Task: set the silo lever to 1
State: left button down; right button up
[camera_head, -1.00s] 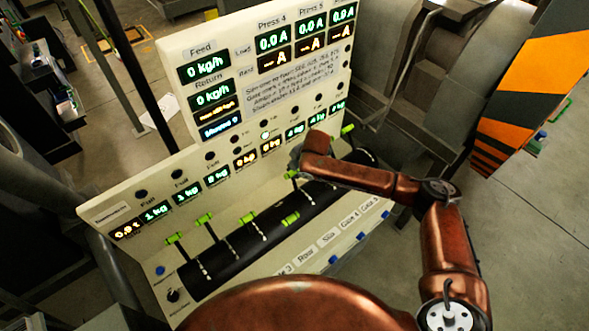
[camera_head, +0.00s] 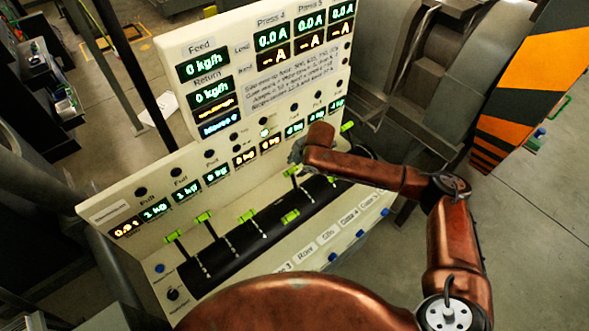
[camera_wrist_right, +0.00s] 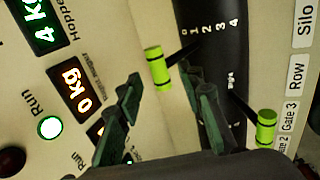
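A lever with a lime-green handle (camera_wrist_right: 157,68) stands at a scale marked 0 to 4 (camera_wrist_right: 208,27), roughly in line with the Silo label (camera_wrist_right: 305,22). Its dark stem points toward the low end of the scale; I cannot tell the exact digit. My right gripper (camera_wrist_right: 160,84) is open, its two dark green fingers on either side of the handle with a gap to each. In the head view the right gripper (camera_head: 297,151) hangs over the panel, mostly hidden by its own arm, with a lime handle (camera_head: 291,171) just below. My left gripper is not in view.
Another lime lever (camera_wrist_right: 267,128) stands near the Gate 3 label. Several lime levers, such as one at the left (camera_head: 173,237), line the black drum (camera_head: 225,256). The upright display panel (camera_head: 215,175) rises close behind the gripper.

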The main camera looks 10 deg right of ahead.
jog(key=v, duration=0.8)
jog(key=shift+f, duration=0.1)
